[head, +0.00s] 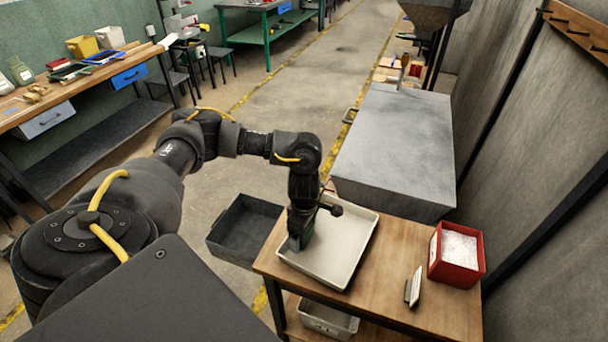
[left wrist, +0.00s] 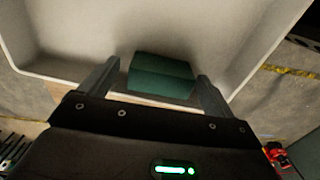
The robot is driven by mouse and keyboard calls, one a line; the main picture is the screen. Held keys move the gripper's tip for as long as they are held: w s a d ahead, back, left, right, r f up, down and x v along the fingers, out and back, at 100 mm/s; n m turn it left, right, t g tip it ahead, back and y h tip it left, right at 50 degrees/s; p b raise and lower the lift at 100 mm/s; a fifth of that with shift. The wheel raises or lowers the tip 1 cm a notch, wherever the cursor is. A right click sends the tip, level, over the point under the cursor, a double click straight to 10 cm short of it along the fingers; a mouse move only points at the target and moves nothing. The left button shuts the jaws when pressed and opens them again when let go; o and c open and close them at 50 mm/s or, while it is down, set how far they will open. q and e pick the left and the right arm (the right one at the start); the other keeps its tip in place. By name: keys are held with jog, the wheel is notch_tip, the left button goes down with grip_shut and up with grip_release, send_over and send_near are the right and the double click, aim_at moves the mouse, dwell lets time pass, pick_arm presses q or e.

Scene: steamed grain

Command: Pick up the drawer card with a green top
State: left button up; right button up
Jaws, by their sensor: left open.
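The drawer card with a green top (left wrist: 160,76) is in the white tray (left wrist: 220,30), seen in the left wrist view between and just beyond my left fingertips. In the head view my left gripper (head: 298,240) points down into the white tray (head: 350,255) on the wooden table, and its arm mostly hides the card. My left gripper also shows in the left wrist view (left wrist: 155,82), open, with one finger on each side of the card. I cannot tell whether a finger touches it. My right gripper is not in view.
A red box (head: 437,262) of white grains stands at the right. A dark open bin (head: 240,235) is on the left, and a large grey block (head: 395,140) stands behind.

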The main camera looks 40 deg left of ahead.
pick_arm(q)
jog(key=shift+f, duration=0.15)
jog(key=c, duration=1.2)
jog(key=shift+o, duration=0.2)
